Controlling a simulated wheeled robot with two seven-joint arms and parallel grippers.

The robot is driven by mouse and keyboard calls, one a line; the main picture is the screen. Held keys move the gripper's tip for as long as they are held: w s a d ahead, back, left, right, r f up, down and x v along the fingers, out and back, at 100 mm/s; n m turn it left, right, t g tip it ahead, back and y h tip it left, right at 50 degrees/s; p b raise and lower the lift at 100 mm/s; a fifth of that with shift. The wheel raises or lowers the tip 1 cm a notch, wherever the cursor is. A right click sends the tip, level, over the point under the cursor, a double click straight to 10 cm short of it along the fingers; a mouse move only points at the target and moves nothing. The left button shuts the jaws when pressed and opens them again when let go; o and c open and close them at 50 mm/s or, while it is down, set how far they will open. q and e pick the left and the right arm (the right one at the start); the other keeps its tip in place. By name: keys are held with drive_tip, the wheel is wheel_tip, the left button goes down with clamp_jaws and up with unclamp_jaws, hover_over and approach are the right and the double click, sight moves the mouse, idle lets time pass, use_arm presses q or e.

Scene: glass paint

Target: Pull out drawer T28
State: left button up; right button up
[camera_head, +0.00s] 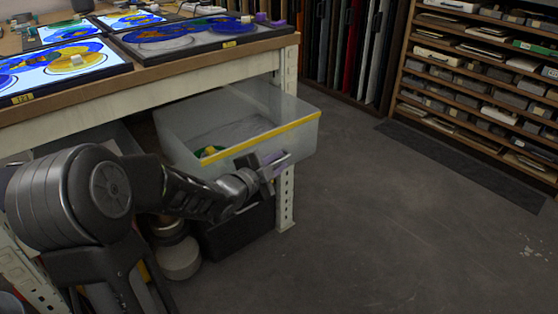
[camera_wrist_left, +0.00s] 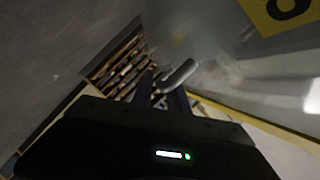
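A translucent drawer (camera_head: 222,120) with a yellow front edge stands pulled out from under the workbench. A green round item lies in it near the front. My left gripper (camera_head: 272,168) is at the drawer's outer front face. In the left wrist view a yellow label (camera_wrist_left: 285,12) shows only part of a digit, so the full number cannot be read. A metal handle (camera_wrist_left: 181,74) lies at the fingertips of my left gripper (camera_wrist_left: 162,96), its near end between the two fingers. Whether they grip it cannot be told. My right gripper is not in view.
The workbench (camera_head: 200,72) carries lit panels with coloured glass. Its pale leg (camera_head: 286,190) stands close to my gripper. Dark bins and round tubs (camera_head: 180,260) stand below the drawer. Shelves (camera_head: 480,75) stand at the back right. The grey floor (camera_head: 400,220) between is clear.

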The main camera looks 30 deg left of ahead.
use_arm(q)
drive_tip(key=p+v, duration=0.1)
drive_tip(key=v, duration=0.4)
drive_tip(key=shift+s+r, duration=0.2)
drive_tip(key=shift+s, duration=0.05)
drive_tip(key=shift+s+p, duration=0.35)
drive_tip(key=shift+s, duration=0.25)
